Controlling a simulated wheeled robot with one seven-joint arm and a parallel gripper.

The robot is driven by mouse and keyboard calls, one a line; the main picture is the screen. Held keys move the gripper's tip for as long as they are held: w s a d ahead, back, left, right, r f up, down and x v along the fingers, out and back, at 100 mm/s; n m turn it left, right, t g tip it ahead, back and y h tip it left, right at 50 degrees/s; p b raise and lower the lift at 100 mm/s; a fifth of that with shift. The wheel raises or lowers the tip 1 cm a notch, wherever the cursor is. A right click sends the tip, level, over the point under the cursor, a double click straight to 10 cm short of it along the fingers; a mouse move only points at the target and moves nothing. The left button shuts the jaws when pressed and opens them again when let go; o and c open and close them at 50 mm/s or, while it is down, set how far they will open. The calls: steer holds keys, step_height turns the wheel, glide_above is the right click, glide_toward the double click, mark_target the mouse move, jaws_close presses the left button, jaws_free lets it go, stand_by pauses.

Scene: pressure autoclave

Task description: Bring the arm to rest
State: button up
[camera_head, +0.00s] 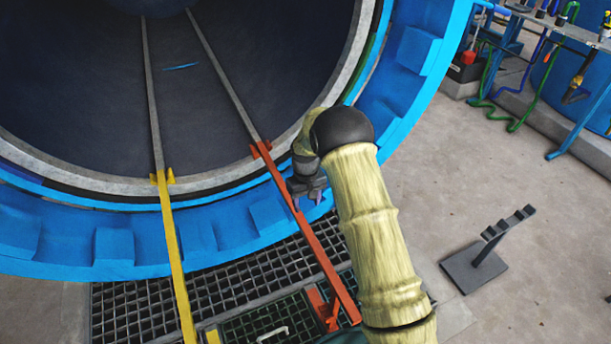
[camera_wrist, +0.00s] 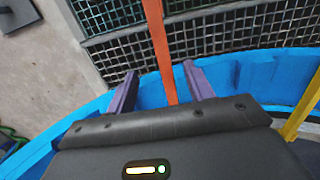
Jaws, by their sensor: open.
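My arm reaches forward from the lower right of the head view, and my gripper (camera_head: 308,197) is close to the orange-red rail (camera_head: 305,235) at the mouth of the autoclave. In the wrist view my gripper (camera_wrist: 160,82) has its two purple fingers apart. The orange-red rail (camera_wrist: 159,45) runs between the fingers in the picture, and I cannot tell whether either finger touches it. Nothing is held.
The blue autoclave ring (camera_head: 405,95) surrounds the dark chamber. A yellow rail (camera_head: 174,250) lies left of the orange-red one. Floor grating (camera_head: 130,305) lies below. A dark stand (camera_head: 475,265) is on the floor at right. A cluttered bench (camera_head: 570,30) stands at the back right.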

steer(key=s+d+r+m+t, duration=0.1)
steer(key=s+d+r, duration=0.3)
steer(key=s+r, duration=0.25)
steer(key=s+d+r+m+t, duration=0.1)
steer(key=s+d+r, duration=0.35)
steer(key=r, duration=0.35)
steer(key=s+d+r+m+t, duration=0.1)
steer(key=s+d+r, duration=0.1)
steer(key=s, duration=0.6)
steer(key=s+d+r+m, duration=0.2)
steer(key=s+r, duration=0.1)
steer(key=s, duration=0.5)
steer(key=w+p+v, duration=0.2)
steer(key=p+v, duration=1.1)
steer(key=w+r+p+v, duration=0.1)
steer(key=w+p+v, duration=0.2)
steer(key=p+v, duration=1)
steer(key=shift+w+d+r+p, duration=0.2)
steer(key=shift+w+d+p, duration=0.15)
steer(key=shift+p, duration=0.3)
